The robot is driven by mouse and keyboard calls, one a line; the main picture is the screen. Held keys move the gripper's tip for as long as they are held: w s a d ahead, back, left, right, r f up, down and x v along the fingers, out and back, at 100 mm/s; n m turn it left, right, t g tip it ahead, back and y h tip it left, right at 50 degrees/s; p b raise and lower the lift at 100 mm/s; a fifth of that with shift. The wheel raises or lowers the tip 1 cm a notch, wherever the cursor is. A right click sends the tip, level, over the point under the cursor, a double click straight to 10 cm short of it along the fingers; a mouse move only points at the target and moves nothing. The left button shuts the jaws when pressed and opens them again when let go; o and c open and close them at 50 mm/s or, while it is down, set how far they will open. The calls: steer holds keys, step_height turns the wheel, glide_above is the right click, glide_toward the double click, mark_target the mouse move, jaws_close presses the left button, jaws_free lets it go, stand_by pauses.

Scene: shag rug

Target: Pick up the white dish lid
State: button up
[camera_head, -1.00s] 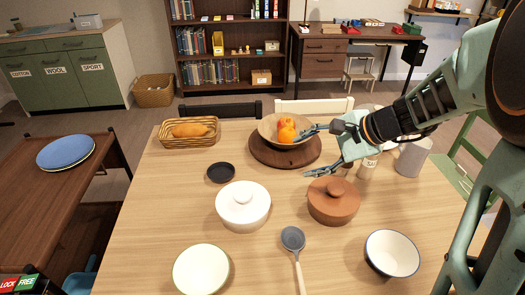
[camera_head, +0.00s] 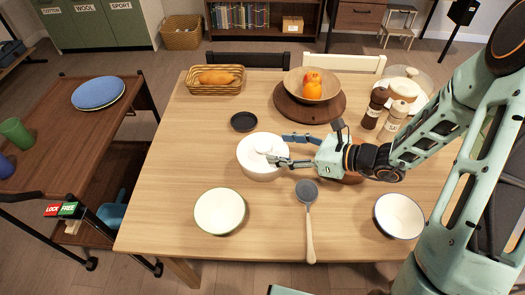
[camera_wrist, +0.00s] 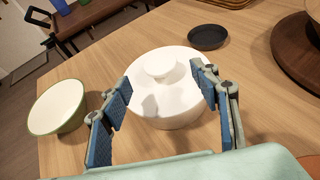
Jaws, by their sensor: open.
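The white dish lid (camera_head: 258,148) with a round knob sits on the white dish (camera_head: 262,170) in the middle of the table. In the wrist view the lid (camera_wrist: 178,92) is straight ahead, with its knob (camera_wrist: 160,63) between the fingers in the picture. My gripper (camera_head: 279,149) is open and reaches in from the right at the lid's knob side. In the wrist view my gripper (camera_wrist: 163,84) shows its two blue-padded fingers spread wide and nothing between them is held. I cannot tell whether a finger touches the lid.
A brown pot (camera_head: 350,180) is mostly hidden under my arm. A grey ladle (camera_head: 307,193), a green-rimmed plate or bowl (camera_head: 220,211) and a blue-rimmed bowl (camera_head: 399,216) lie in front. A small black dish (camera_head: 243,121) is behind the lid. Shakers (camera_head: 375,107) stand right.

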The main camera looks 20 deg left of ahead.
mark_target(268, 147)
steer(key=x, duration=0.5)
steer(key=shift+w+a+f, duration=0.1)
steer(key=shift+a+f, duration=0.15)
steer(key=shift+f, duration=0.15)
steer(key=c, duration=1.3)
steer(key=shift+c, duration=0.2)
steer(key=shift+r, duration=0.15)
